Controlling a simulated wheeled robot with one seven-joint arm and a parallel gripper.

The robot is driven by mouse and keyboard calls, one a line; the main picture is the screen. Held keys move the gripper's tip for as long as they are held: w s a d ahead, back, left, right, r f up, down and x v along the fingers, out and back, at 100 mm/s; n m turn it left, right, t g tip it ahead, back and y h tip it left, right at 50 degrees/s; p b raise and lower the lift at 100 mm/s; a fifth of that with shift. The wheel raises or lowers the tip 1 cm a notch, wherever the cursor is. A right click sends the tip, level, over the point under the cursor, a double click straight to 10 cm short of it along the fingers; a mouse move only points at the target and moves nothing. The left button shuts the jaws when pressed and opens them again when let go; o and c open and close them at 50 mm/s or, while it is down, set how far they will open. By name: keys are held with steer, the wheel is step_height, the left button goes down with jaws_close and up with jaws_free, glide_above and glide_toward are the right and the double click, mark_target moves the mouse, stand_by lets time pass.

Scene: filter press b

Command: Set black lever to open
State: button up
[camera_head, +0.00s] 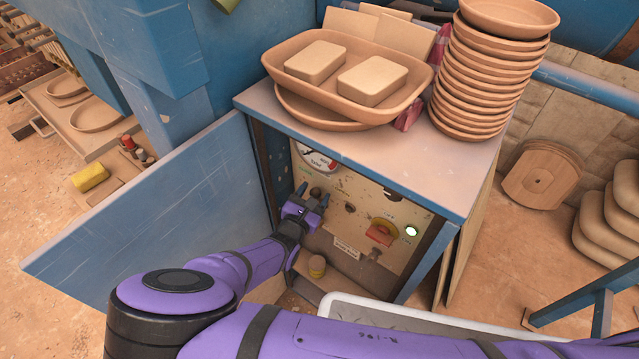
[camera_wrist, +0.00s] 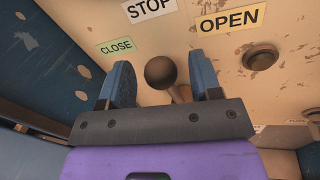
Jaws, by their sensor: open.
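The black lever shows in the wrist view as a dark round knob (camera_wrist: 160,72) on a short stem. The knob lies between the two blue fingers of my gripper (camera_wrist: 161,74). The fingers are apart, with a visible gap on each side of the knob. The stem runs from the knob down to the right, partly hidden by the gripper. A green CLOSE label (camera_wrist: 117,47), a white STOP label (camera_wrist: 148,9) and a yellow OPEN label (camera_wrist: 230,20) are on the panel above. In the head view my gripper (camera_head: 312,194) is at the panel's left part, around the dark knob (camera_head: 317,192).
The control panel (camera_head: 350,190) sits inside a blue cabinet whose door (camera_head: 150,205) stands open at left. A red-and-yellow switch (camera_head: 381,233) and a lit button (camera_head: 411,231) are to the right. A gauge (camera_head: 316,158) is above. Trays and stacked bowls (camera_head: 485,85) stand on top.

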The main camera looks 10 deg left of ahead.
steer(key=shift+w+d, duration=0.1)
steer(key=shift+w, duration=0.2)
steer(key=shift+c, duration=0.2)
jaws_close()
